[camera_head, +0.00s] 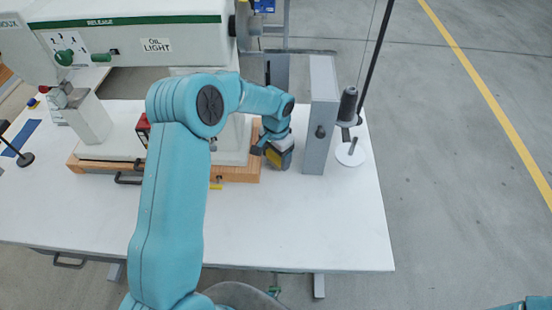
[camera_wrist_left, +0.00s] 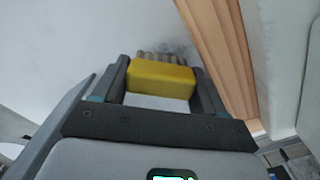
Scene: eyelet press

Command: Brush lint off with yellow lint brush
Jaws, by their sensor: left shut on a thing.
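The yellow lint brush (camera_wrist_left: 160,78) is between the two fingers of my left gripper (camera_wrist_left: 163,92) in the left wrist view, with its pale bristle tufts pointing away from the gripper. Grey lint (camera_wrist_left: 178,48) seems to lie on the white surface at the bristles, though it is blurred. In the head view the brush (camera_head: 275,158) shows as a small yellow patch at my left gripper (camera_head: 277,150), beside the grey upright box. My left gripper is shut on the brush. Whether the bristles touch the surface cannot be told. My right gripper is not in view.
The white table (camera_head: 300,225) holds the eyelet press (camera_head: 140,45) on a wooden base (camera_head: 240,174), close left of my left gripper. A grey upright box (camera_head: 318,115) stands close right. A thread cone (camera_head: 347,105) is further right. The table's front is mostly clear.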

